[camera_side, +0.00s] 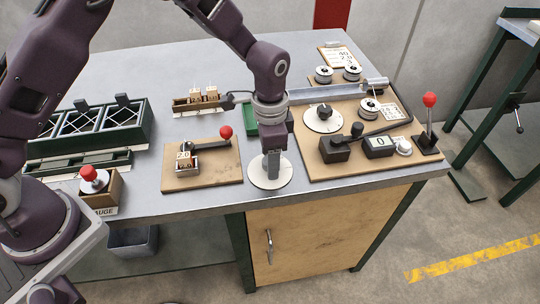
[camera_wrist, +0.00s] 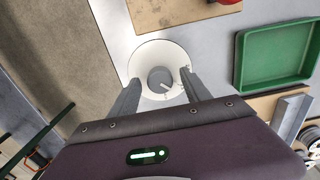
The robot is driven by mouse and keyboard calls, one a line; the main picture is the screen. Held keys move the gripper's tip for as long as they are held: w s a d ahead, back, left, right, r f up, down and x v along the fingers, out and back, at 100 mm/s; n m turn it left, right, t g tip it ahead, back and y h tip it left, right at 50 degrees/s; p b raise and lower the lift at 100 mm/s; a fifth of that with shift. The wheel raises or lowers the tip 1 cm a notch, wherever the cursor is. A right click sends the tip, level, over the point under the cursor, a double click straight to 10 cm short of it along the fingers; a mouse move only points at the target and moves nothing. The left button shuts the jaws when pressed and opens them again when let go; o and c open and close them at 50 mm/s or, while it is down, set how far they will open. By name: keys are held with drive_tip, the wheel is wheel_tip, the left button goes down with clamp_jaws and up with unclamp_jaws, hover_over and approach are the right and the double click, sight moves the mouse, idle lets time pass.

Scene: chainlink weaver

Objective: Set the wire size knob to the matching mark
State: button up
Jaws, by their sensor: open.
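A round white dial (camera_side: 258,183) lies at the table's front edge, below my gripper (camera_side: 272,172). In the wrist view the dial (camera_wrist: 147,55) carries a grey knob (camera_wrist: 158,78) with a pale pointer toward the lower right. Small marks sit on the dial's right side, too small to read. My gripper (camera_wrist: 160,92) is open, with one finger on each side of the knob. I cannot tell whether the fingers touch it. A second white dial with a black knob (camera_side: 323,112) is on the right-hand wooden board.
A wooden board with a red-knobbed lever (camera_side: 226,132) is left of the dial. The right board (camera_side: 325,168) holds a black lever, a counter showing 0 (camera_side: 380,142) and spools. A green tray (camera_wrist: 241,75) is close by. A card with figures (camera_side: 341,56) stands at the back.

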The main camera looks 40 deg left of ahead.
clamp_jaws()
drive_tip(key=shift+n, duration=0.4)
drive_tip(key=n, duration=0.3)
drive_tip(key=shift+n, duration=2.5)
unclamp_jaws()
